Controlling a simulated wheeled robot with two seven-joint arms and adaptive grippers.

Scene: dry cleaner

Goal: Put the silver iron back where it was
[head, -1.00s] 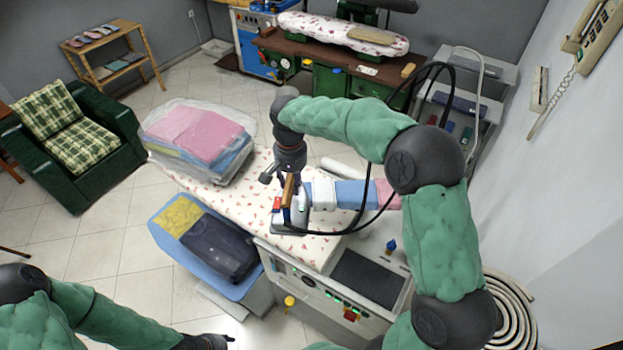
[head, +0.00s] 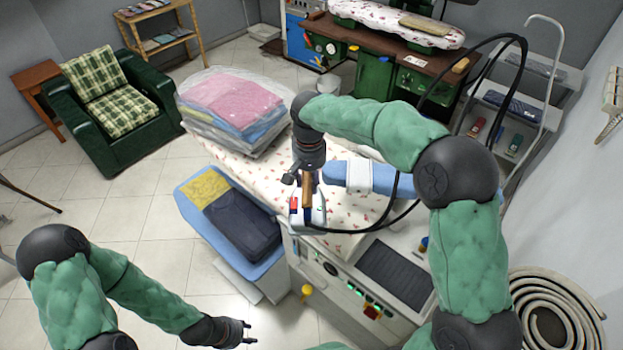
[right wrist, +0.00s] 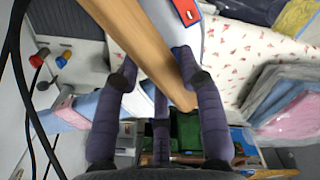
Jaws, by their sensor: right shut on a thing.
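The silver iron (head: 307,216) has a wooden handle, red and blue details and a black cable. It is at the front edge of the flower-print ironing board (head: 352,208); whether it touches the cloth I cannot tell. My right gripper (head: 305,181) is shut on its wooden handle. In the right wrist view the handle (right wrist: 150,45) runs between the fingers of my right gripper (right wrist: 155,75), with part of the iron's pale body (right wrist: 182,35) behind. My left gripper (head: 248,332) is empty and open, low over the floor, away from the iron.
A blue garment with a white band (head: 360,178) lies on the board beside the iron. Wrapped folded laundry (head: 225,140) is at its left end. A control panel with a dark ribbed pad (head: 396,277) is in front. A blue bin (head: 190,190) holds dark clothes.

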